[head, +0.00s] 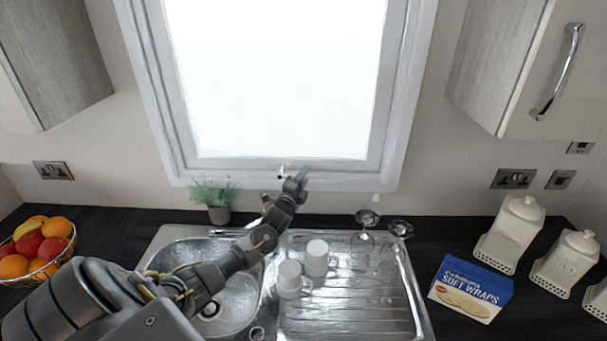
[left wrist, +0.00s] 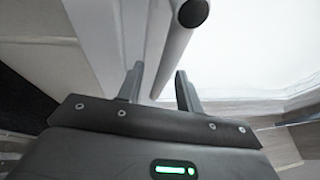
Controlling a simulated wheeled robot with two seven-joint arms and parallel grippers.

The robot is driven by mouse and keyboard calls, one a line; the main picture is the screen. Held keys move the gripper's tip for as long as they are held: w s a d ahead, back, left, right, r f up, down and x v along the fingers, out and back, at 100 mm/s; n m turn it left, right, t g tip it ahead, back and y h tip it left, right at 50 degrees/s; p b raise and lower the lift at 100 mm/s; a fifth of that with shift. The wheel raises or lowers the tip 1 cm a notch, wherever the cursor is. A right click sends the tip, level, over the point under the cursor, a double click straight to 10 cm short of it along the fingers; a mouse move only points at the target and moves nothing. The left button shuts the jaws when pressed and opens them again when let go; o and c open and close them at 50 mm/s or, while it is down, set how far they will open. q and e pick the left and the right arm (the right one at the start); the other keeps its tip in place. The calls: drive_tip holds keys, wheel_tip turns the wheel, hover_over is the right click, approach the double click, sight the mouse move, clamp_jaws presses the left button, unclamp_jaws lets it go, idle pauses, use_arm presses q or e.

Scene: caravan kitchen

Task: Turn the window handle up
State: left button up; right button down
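The window (head: 277,80) fills the top middle of the head view, with a pale frame. Its small handle (head: 281,172) sits on the bottom rail, and my left gripper (head: 297,178) partly covers this area. In the left wrist view a light, round bar with a dark end cap, apparently the handle (left wrist: 176,48), slants from the top toward the gap between my fingers. My left gripper shows there too (left wrist: 158,85), its two fingers apart. I cannot tell whether either finger touches the bar. My right gripper is not in view.
Below the window are a steel sink (head: 240,300) with white mugs (head: 316,258) and upturned glasses (head: 362,238). A potted plant (head: 217,205) stands left of my gripper. A fruit basket (head: 38,250), a wraps box (head: 470,288) and canisters (head: 510,235) stand farther out.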

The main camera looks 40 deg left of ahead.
use_arm(q)
drive_tip(key=shift+w, duration=0.35)
drive_tip(key=shift+c, duration=0.4)
clamp_jaws()
